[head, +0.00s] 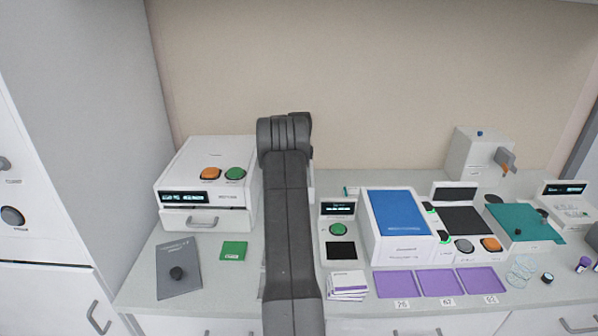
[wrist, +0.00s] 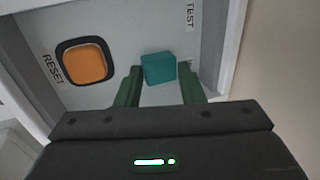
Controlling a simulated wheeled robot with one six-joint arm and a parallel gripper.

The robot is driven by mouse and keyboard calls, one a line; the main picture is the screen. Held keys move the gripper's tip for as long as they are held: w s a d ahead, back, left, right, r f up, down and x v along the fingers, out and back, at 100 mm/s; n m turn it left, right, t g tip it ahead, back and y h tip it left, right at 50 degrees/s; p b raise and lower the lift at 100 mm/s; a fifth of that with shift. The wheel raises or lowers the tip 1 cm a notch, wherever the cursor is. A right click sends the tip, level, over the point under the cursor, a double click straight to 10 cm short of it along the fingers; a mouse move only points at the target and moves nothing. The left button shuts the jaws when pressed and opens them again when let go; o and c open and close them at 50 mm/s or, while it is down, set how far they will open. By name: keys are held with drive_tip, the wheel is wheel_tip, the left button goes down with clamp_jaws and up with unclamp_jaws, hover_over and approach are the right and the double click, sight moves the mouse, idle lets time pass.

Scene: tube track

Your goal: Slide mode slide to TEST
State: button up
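In the wrist view a teal block-shaped slide knob (wrist: 158,69) sits on a pale panel (wrist: 115,15). The word TEST (wrist: 190,16) is printed near the panel's upper right edge, above and right of the knob. My gripper (wrist: 160,72) is open, with one green finger on each side of the knob. The fingertips look very close to its sides; I cannot tell whether they touch. Lettering below TEST is mostly hidden by the right finger. In the head view my arm hides the slide and my gripper.
An orange button (wrist: 84,62) marked RESET lies left of the knob. A raised rim (wrist: 233,45) bounds the panel on the right. In the head view, a white device (head: 215,165) stands left of my arm, and a blue-topped device (head: 398,212) and other instruments stand right.

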drive_tip(key=shift+a, duration=2.6)
drive_tip(key=o, duration=0.5)
drive_tip(key=shift+o, duration=0.2)
wheel_tip(320, 180, up, 7)
drive_tip(key=p, duration=0.5)
